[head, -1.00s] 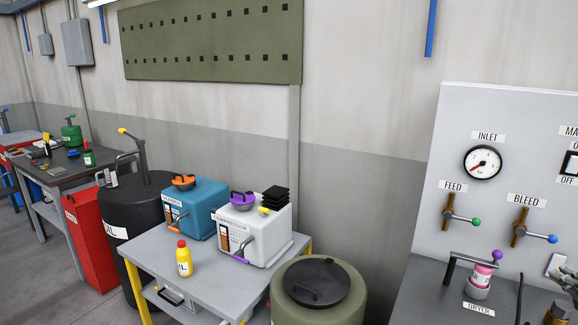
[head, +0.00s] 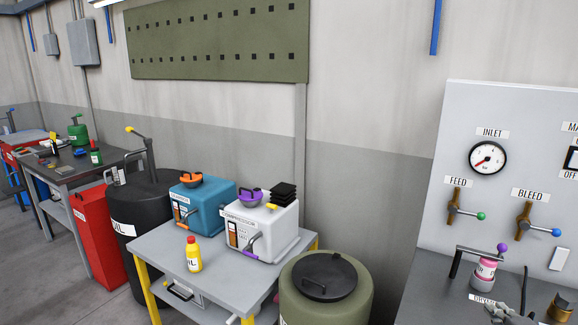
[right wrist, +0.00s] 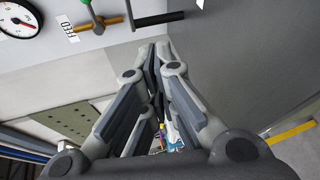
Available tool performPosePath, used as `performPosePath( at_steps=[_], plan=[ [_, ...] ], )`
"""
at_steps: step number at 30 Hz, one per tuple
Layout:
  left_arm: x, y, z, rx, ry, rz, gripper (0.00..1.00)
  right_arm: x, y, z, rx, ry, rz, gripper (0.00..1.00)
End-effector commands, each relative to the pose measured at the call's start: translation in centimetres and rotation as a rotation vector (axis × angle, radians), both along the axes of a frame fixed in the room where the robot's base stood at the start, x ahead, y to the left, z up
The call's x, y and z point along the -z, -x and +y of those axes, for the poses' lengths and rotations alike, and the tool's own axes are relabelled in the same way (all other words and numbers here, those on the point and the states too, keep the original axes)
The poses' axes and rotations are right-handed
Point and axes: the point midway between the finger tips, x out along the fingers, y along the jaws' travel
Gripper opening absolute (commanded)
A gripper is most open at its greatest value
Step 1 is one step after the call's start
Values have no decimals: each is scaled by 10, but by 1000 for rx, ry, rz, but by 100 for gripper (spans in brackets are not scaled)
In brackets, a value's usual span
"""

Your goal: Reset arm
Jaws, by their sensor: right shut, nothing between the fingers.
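My right gripper (head: 502,311) shows as a small grey shape at the lower right of the head view, low over the grey bench in front of the panel. It partly covers the dryer's label. In the right wrist view its two fingers (right wrist: 158,70) come together and are shut, with nothing held between them. My left gripper is not in view.
The dryer with a pink cartridge (head: 485,273) stands beside the right gripper. Behind is the panel with the inlet gauge (head: 487,158), feed valve (head: 460,212) and bleed valve (head: 530,222). A brass fitting (head: 561,308) is close right. An olive drum (head: 330,299) stands left.

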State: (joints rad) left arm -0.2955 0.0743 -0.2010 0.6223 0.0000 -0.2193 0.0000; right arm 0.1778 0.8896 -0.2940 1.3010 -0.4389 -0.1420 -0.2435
Motion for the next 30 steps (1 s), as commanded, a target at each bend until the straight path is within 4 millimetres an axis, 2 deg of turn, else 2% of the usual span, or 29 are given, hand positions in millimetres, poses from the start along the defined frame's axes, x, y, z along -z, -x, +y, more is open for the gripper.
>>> performPosePath(
  at_steps=[1, 5, 9, 12, 15, 18, 24, 30],
  plan=[
    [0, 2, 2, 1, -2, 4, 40, 20, 8, 31, 20, -77, 13, 0],
    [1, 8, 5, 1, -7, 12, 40, 65, 47, 105, 139, -311, 73, 0],
    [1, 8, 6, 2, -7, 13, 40, 99, 112, 178, 310, -574, 188, 0],
    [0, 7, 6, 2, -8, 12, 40, 112, 166, 223, 440, -745, 292, 0],
    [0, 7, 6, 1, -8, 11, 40, 114, 212, 254, 548, -868, 383, 0],
    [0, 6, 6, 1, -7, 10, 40, 112, 248, 276, 629, -953, 458, 0],
    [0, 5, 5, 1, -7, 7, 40, 102, 303, 306, 752, -1069, 578, 0],
    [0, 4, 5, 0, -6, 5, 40, 88, 349, 327, 850, -1153, 677, 0]
  ],
)
